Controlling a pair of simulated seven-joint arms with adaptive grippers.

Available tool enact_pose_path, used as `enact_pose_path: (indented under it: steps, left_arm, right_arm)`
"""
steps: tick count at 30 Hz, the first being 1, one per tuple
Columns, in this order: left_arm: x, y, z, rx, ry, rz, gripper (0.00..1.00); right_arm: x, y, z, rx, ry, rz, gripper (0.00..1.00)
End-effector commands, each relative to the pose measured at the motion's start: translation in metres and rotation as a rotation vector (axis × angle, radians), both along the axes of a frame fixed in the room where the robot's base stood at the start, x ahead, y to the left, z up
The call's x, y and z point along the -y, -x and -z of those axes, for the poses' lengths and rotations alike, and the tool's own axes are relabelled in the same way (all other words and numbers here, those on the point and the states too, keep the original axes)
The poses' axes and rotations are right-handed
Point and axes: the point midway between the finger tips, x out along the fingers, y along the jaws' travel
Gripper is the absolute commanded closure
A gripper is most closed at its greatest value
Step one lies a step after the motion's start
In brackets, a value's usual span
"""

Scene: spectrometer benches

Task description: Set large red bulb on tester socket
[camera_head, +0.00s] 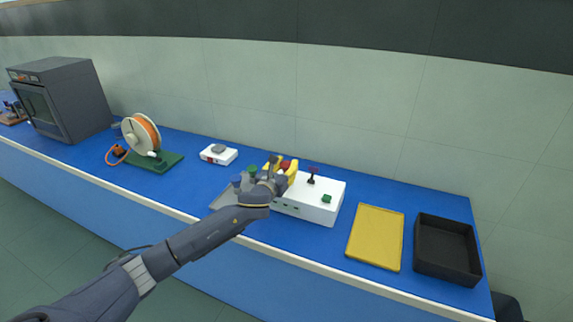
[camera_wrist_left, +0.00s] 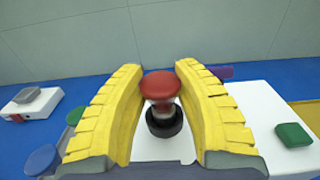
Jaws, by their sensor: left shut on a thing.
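The large red bulb (camera_wrist_left: 160,84) is upright between the yellow fingers of my left gripper (camera_wrist_left: 160,92), which is shut on it. The bulb's red top also shows in the head view (camera_head: 286,164). Its narrow lower part meets the round black socket (camera_wrist_left: 166,122) in the wrist view; I cannot tell whether it is fully seated. The socket is on the white tester box (camera_head: 325,190), which also shows in the wrist view (camera_wrist_left: 255,105). In the head view my left gripper (camera_head: 281,168) is over the box's left part and hides the socket. My right gripper is out of view.
A purple-topped piece on a black stand (camera_head: 312,175) and a green button (camera_head: 326,198) are on the box. Green (camera_head: 252,169) and blue (camera_head: 237,181) bulbs stand left of my gripper. A yellow tray (camera_head: 376,237) and black bin (camera_head: 446,248) lie right.

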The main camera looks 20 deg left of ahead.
Motion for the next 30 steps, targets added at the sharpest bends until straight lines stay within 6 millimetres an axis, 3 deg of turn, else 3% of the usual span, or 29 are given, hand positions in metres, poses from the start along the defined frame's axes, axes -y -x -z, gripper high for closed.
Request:
enact_pose_path:
  steps: [2,3,4,14,30]
  left_arm:
    - [0.0,0.0,0.001,0.0,0.0,0.0,0.98]
    - [0.0,0.0,0.001,0.001,0.0,0.0,0.63]
    - [0.0,0.0,0.001,0.001,0.0,0.0,0.59]
    - [0.0,0.001,0.001,0.0,-0.001,0.0,0.58]
    - [-0.005,0.035,-0.001,0.0,-0.001,0.0,0.58]
  right_arm:
    - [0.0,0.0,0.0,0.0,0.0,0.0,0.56]
    - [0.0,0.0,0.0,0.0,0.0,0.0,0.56]
    - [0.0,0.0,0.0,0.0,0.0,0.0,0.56]
    - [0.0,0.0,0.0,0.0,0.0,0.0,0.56]
    - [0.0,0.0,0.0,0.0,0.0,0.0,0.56]
